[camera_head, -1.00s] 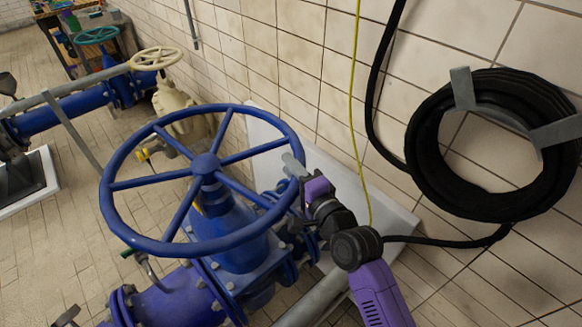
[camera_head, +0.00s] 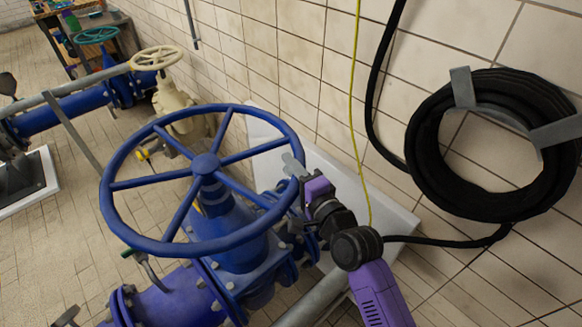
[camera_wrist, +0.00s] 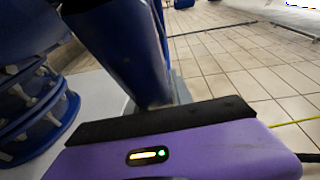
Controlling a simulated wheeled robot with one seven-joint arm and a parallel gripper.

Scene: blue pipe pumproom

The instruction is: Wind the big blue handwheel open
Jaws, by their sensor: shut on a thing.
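The big blue handwheel (camera_head: 205,165) sits level on top of a blue valve body (camera_head: 240,240) in the middle of the head view. My gripper (camera_head: 292,166) is at the right side of its rim, with its grey fingers at the rim. It is shut on the rim. In the wrist view the blue rim (camera_wrist: 125,45) runs down to the fingers, just beyond the purple gripper housing (camera_wrist: 180,150). The fingertips are mostly hidden there. The wheel's spokes and hub are clear of my gripper.
A black coiled hose (camera_head: 440,150) hangs on the tiled wall at the right, with a yellow cable (camera_head: 356,100) beside it. A cream handwheel (camera_head: 156,58) and a teal one (camera_head: 96,35) stand behind left. Open floor (camera_head: 50,235) lies at the left.

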